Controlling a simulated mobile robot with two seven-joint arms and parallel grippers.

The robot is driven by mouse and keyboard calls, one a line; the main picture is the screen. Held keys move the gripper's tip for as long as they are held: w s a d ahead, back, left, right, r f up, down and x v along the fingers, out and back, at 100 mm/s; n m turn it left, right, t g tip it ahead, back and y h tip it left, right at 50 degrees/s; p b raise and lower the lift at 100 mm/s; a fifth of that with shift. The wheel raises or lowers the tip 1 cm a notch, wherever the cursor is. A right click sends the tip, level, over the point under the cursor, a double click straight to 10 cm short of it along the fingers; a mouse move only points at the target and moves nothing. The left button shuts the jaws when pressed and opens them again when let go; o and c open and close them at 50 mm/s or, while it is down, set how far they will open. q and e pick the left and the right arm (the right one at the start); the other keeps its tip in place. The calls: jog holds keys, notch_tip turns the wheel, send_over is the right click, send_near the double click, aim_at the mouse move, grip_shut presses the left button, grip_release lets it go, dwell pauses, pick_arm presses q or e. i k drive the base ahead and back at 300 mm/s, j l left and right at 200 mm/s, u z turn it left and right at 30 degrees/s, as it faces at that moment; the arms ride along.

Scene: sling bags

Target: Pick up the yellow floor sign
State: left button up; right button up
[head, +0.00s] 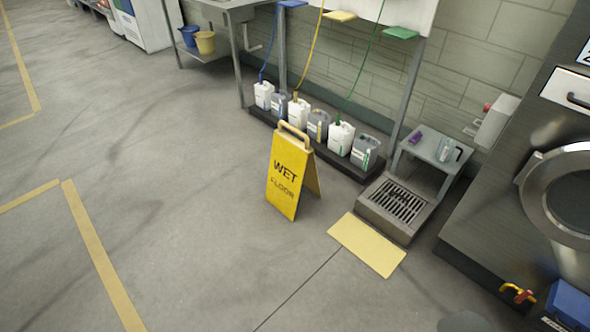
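The yellow floor sign (287,190) stands upright on the grey concrete floor near the middle of the head view. It is an A-frame with its two panels spread apart. Its front panel reads "WET FLOOR" in dark letters. A pale yellow handle loop (294,131) sits at its top. Much of its back panel is hidden behind the front one. Neither of my grippers shows in this view.
Several jugs (341,138) stand on a low dark platform (322,152) behind the sign. A floor drain box (382,225) and flat yellow mat (366,245) lie to its right. A steel machine (480,222) stands far right. Floor left and in front is open.

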aim_at(293, 163)
jog(key=i+l+u, duration=0.3)
jog(key=i+l, duration=0.25)
jog(key=i+l+u, duration=0.1)
jog(key=i+l, duration=0.2)
jog(key=i+l+u, duration=0.3)
jog(key=i+l, duration=0.2)
jog(key=l, duration=0.2)
jog(key=i+l+u, duration=0.15)
jog(key=l, duration=0.25)
jog(key=i+l+u, duration=0.15)
jog(key=l, duration=0.25)
jog(key=i+l+u, duration=0.15)
jog(key=i+l, duration=0.15)
jog(key=l, duration=0.15)
